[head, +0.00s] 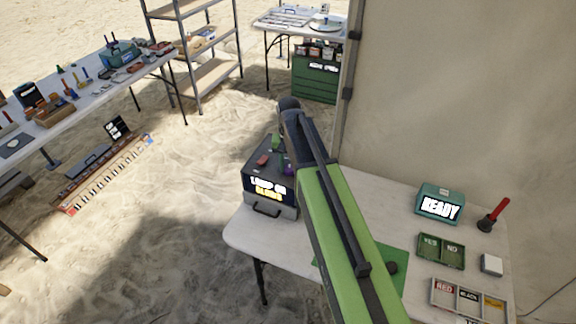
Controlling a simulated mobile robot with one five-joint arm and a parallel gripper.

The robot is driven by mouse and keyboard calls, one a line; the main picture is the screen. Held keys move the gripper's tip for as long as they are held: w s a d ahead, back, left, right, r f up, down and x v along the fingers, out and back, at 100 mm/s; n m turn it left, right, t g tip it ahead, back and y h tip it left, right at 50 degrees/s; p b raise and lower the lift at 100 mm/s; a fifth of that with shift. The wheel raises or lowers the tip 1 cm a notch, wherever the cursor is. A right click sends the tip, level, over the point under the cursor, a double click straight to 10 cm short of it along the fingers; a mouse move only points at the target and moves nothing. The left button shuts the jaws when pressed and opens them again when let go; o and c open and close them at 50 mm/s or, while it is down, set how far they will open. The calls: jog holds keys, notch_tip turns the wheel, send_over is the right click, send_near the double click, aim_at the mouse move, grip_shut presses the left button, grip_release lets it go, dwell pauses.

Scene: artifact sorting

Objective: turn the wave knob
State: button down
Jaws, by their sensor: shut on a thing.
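A dark box-shaped device (256,172) stands at the far left corner of the near white table. Its front carries a lit sign (267,190) with white and yellow letters, partly blurred, and a handle shows below. On its top are a small red piece (262,160), a green piece (277,143) and a purple piece (287,168). I cannot tell which, if any, is the wave knob. My green and black arm reaches across the table to above this device. It covers the device's right side. My gripper's fingers are hidden behind the arm.
The near table (395,190) also holds a teal READY box (441,204), a green YES/NO tray (440,264), a labelled tray (434,294) and a red-handled tool (500,209). A canvas wall (440,90) stands behind.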

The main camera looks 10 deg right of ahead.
aim_at(289, 168)
jog(key=m, duration=0.4)
jog(key=shift+m, duration=0.3)
jog(key=m, duration=0.4)
jog(key=shift+a+m, duration=0.1)
jog(key=shift+m, duration=0.3)
jog(key=c, duration=1)
grip_release()
jog(key=shift+o, duration=0.2)
jog(key=shift+r, duration=0.1)
notch_tip(289, 168, up, 17)
jog(key=p, duration=1.7)
